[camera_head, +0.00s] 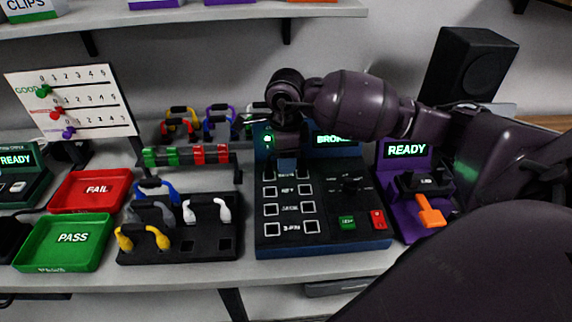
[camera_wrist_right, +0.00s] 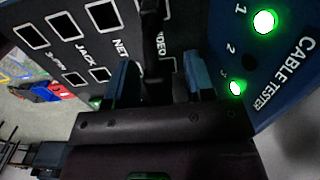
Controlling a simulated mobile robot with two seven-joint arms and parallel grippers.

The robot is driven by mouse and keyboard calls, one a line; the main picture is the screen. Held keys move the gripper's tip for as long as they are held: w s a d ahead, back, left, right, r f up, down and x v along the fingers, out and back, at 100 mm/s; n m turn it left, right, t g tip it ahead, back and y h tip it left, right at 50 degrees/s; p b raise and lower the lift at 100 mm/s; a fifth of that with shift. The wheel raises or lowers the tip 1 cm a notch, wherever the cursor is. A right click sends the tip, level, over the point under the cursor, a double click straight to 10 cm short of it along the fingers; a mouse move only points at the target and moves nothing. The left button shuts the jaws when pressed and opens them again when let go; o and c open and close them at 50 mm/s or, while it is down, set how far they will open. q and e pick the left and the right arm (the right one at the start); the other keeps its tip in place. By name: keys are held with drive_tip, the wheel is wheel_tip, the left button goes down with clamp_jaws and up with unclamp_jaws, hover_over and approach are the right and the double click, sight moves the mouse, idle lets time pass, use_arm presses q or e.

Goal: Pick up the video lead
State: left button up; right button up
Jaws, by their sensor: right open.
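The blue cable tester (camera_head: 320,235) stands on the shelf, its screen reading BROKEN. My right gripper (camera_head: 287,168) is over the tester's upper left, pointing down. In the right wrist view its two blue fingers (camera_wrist_right: 160,85) are apart. A dark lead-like piece (camera_wrist_right: 152,30) runs between them at the column marked VIDEO. It looks like the video lead, but its plugs are hidden by the gripper, and I cannot tell whether the fingers touch it. Tester lights 1 and 3 are green; light 2 is dark. My left gripper is not in view.
A black rack (camera_head: 180,250) holds several leads at left. Behind it is a striped bar (camera_head: 185,154) and more leads. The red FAIL tray (camera_head: 90,190) and green PASS tray (camera_head: 62,243) are further left. A purple device (camera_head: 405,222) reading READY stands right of the tester.

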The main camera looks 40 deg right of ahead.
drive_tip(key=shift+f, duration=0.7)
drive_tip(key=shift+c, duration=0.5)
clamp_jaws()
drive_tip(key=shift+r, duration=0.15)
wheel_tip(320, 180, up, 23)
drive_tip(key=p, duration=0.2)
